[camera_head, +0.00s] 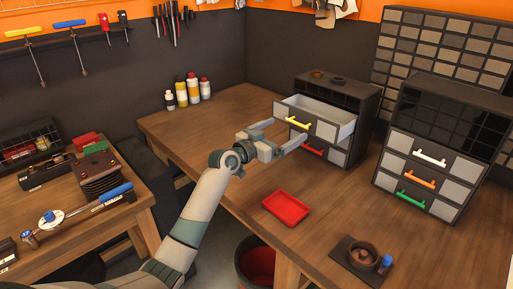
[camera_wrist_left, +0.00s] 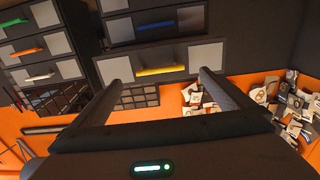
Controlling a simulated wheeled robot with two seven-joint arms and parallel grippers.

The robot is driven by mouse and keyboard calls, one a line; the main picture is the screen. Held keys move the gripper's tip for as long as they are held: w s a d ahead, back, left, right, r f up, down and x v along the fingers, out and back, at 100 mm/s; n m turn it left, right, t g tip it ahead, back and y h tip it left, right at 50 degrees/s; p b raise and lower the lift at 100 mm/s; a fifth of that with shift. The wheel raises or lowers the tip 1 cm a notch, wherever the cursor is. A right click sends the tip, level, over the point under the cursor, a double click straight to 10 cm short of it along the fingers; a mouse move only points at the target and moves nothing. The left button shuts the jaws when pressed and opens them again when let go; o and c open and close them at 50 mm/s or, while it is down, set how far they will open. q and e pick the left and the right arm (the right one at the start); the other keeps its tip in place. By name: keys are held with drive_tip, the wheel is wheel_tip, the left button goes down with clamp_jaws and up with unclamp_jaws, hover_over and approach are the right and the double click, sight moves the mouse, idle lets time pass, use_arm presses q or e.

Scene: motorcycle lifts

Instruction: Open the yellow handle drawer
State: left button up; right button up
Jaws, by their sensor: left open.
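The yellow handle (camera_head: 299,123) is on the top drawer of the small dark cabinet (camera_head: 350,98) on the bench. This drawer (camera_head: 342,124) stands out from the cabinet, and its light interior shows from above. My left gripper (camera_head: 287,131) is open in front of the drawer front. In the left wrist view, which looks upside down, the yellow handle (camera_wrist_left: 162,71) appears between the two spread fingers (camera_wrist_left: 162,82). No grip on the handle shows; I cannot tell whether a finger touches the drawer. My right gripper is not in view.
A red handle (camera_head: 312,151) is below the yellow one; a blue handle (camera_wrist_left: 157,26) shows in the wrist view. A second cabinet (camera_head: 439,120) stands right. A red tray (camera_head: 286,207) and a dark board with parts (camera_head: 360,262) lie on the bench (camera_head: 190,130). Bottles (camera_head: 192,89) stand at the back.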

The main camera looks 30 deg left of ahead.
use_arm(q)
drive_tip(key=b+v, duration=0.3)
drive_tip(key=v, duration=0.9)
drive_tip(key=shift+w, duration=0.1)
drive_tip(key=shift+a, duration=0.1)
